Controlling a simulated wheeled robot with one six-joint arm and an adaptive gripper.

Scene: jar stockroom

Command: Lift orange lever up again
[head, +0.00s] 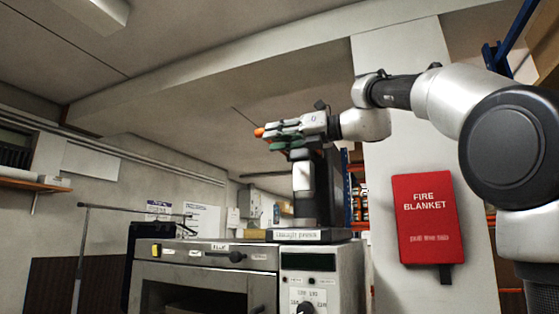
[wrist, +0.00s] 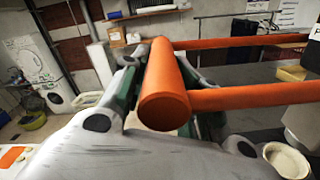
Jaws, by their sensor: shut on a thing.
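The orange lever (wrist: 165,85) fills the middle of the wrist view: a thick round grip with two orange bars running off to the right. In the head view only its orange end (head: 259,132) shows past my fingers. My gripper (head: 276,140) is shut on the grip, with a green-padded finger on either side in the wrist view. The dough press (head: 304,180) stands upright just under and behind my gripper, its labelled base on top of an oven. The lever's bars and pivot are mostly hidden in the head view by my gripper.
The oven (head: 205,251) with knobs stands below the press. A red fire blanket case (head: 425,218) hangs on the pillar at right, below my arm. A metal rail stand (head: 80,250) is at left. The space above my gripper, up to the ceiling, looks clear.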

